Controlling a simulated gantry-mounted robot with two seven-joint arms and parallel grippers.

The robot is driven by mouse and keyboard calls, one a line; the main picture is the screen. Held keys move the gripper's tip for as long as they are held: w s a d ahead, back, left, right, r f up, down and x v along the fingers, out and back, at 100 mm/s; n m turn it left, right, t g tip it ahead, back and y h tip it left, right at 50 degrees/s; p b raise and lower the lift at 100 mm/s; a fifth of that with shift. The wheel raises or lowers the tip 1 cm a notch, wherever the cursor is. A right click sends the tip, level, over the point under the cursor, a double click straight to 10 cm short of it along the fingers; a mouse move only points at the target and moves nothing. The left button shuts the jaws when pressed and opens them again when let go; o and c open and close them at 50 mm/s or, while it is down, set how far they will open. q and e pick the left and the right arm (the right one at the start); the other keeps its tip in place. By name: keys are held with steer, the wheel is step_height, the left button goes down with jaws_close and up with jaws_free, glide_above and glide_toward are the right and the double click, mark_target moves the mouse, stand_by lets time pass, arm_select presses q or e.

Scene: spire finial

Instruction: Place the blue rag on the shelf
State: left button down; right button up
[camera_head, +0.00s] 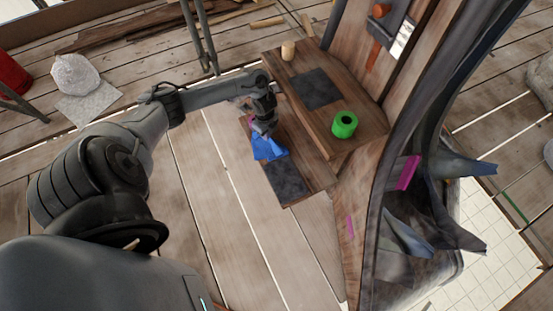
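The blue rag (267,149) shows as a bright crumpled piece just below my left gripper (264,130), at the left edge of the lower wooden shelf (318,177). My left gripper points down at the rag and touches or nearly touches it. Its fingertips are small and dark, and I cannot tell whether they are closed on the rag. The upper wooden shelf (349,145) stands to the right, above the lower one. My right gripper does not show in the view.
A dark mat (286,177) lies on the lower shelf, and another dark mat (315,89) on the upper one. A green roll (344,124) and a small wooden cylinder (288,50) stand on the upper shelf. A curved dark spire wall (375,200) rises at the right.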

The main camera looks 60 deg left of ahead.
arm_select(q)
steer(key=shift+f, duration=0.1)
steer(key=c, duration=0.6)
jaws_free()
step_height(320, 180, up, 11)
steer(key=p, duration=0.5)
steer(key=shift+f, duration=0.1)
